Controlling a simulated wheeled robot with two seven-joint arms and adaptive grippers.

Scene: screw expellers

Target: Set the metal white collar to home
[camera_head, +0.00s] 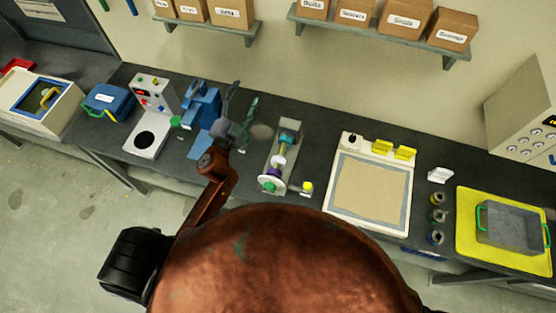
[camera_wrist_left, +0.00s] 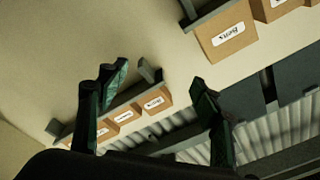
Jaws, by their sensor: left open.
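The screw expeller (camera_head: 289,139) stands on the dark bench, in the middle of the head view. My right gripper is out of view.
A blue machine (camera_head: 203,104) and a white machine with a black disc (camera_head: 151,104) stand left of the expeller. A panel with a tan surface (camera_head: 372,187) lies to its right. A yellow tray (camera_head: 470,238) is far right. Shelves with boxes (camera_head: 404,15) hang above.

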